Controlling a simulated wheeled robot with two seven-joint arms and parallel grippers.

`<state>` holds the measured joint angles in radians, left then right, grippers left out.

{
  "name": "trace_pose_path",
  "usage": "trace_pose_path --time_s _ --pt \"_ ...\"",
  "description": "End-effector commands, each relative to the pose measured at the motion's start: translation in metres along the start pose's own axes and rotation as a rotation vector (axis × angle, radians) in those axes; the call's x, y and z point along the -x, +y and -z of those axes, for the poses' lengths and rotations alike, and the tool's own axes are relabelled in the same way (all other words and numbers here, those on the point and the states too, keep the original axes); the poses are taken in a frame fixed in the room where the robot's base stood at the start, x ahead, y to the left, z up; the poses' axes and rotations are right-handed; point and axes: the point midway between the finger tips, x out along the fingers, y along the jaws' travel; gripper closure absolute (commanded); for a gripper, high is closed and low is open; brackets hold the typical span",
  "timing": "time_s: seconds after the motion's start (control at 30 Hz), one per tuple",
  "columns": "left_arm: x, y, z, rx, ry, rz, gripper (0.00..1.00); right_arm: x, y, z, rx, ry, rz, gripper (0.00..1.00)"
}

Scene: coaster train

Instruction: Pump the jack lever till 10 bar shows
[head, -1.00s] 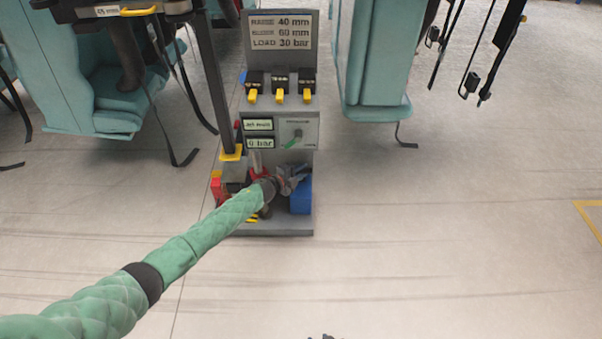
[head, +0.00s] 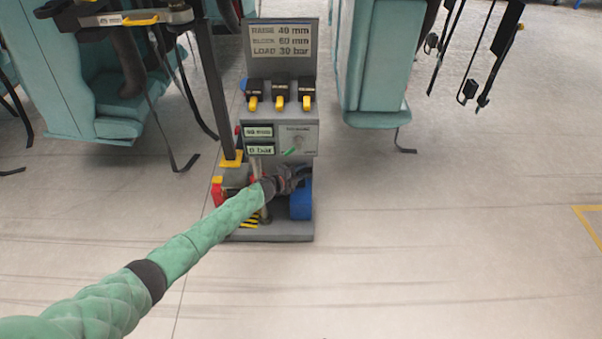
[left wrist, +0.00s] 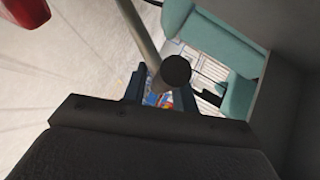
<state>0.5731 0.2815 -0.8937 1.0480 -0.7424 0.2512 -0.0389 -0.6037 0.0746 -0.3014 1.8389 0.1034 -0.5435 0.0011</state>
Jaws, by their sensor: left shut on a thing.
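The grey jack stand (head: 275,230) is in the middle of the head view. Its lower display (head: 260,150) seems to read 0 bar, in small blurred digits; the upper display (head: 258,132) shows a value in mm that I cannot read surely. My left gripper (head: 290,180) is low at the front of the stand, below the displays. In the left wrist view (left wrist: 160,92) its fingers are shut on the jack lever, a grey bar (left wrist: 138,30) with a dark round end (left wrist: 176,69). The lever is mostly hidden by my gripper in the head view. My right gripper is out of view.
A sign (head: 280,40) on the stand gives raise 40 mm, block 60 mm, load 30 bar. Three yellow-tipped switches (head: 280,102) sit below it. A blue part (head: 301,203) is beside my gripper. Teal seats (head: 378,70) hang on both sides. The floor at right is clear.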

Motion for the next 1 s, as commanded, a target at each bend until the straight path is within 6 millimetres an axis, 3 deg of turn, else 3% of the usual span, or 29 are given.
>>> trace_pose_path --time_s 0.03,0.63,0.67,0.7,1.0 --pt "0.0012 -0.0026 -0.0065 -0.004 -0.01 0.001 1.0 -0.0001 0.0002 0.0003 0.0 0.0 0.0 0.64" --pt "0.0012 -0.0024 -0.0075 -0.004 -0.01 0.0 1.0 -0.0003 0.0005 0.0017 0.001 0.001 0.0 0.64" --pt "0.0012 -0.0023 -0.0074 -0.004 -0.01 0.0 0.66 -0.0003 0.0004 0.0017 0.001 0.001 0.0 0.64" --pt "0.0013 -0.0022 -0.0074 -0.004 -0.01 0.0 0.58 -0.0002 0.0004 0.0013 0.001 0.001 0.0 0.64" --pt "0.0008 -0.0014 -0.0035 -0.002 -0.004 -0.001 0.55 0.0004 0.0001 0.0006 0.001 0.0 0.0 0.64"
